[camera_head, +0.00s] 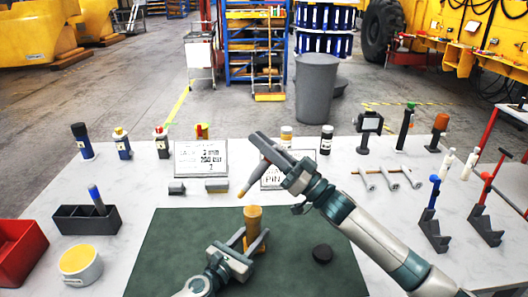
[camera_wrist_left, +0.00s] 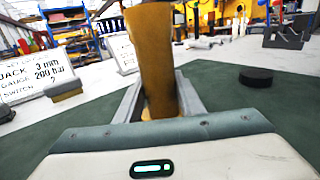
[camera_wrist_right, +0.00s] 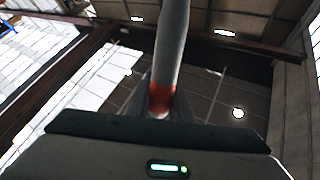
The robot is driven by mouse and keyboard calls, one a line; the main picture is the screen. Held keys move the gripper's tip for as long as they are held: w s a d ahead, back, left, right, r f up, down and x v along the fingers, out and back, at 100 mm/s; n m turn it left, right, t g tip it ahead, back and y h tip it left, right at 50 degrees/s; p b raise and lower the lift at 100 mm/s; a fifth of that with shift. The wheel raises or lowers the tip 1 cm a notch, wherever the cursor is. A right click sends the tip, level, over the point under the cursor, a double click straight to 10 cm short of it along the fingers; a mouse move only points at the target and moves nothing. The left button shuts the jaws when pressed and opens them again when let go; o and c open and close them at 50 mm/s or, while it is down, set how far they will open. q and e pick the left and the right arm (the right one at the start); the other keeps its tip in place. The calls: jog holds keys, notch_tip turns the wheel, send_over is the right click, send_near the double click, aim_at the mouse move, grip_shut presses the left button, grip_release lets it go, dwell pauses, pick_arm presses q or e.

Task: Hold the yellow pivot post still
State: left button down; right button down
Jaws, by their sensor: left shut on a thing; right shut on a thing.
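The yellow pivot post (camera_head: 252,216) stands on the green mat (camera_head: 175,245). My left gripper (camera_head: 249,243) is the lower one and is shut on the post, a finger on each side. The left wrist view shows the post (camera_wrist_left: 151,55) rising between the two fingers; its foot is hidden. My right gripper (camera_head: 270,148) is above and slightly right of the post. It is shut on a slim grey tool (camera_head: 254,178) with a tan tip, slanting down to the left. The right wrist view shows the tool's pale shaft (camera_wrist_right: 171,45) and an orange-red band between the fingers.
A black puck (camera_head: 322,253) lies on the mat, right of the post. White sign cards (camera_head: 201,158) stand behind the mat. A dark bin (camera_head: 87,220), a yellow-topped tub (camera_head: 80,266) and a red box (camera_head: 20,252) are at the left.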

jog(key=shift+r, duration=1.75)
pick_arm(q)
jog(key=c, duration=1.1)
grip_release()
jog(key=shift+s+a, duration=0.1)
jog(key=v, duration=1.1)
jog(key=shift+s+a, duration=0.2)
jog(key=shift+s, duration=0.1)
jog(key=shift+d, duration=0.1)
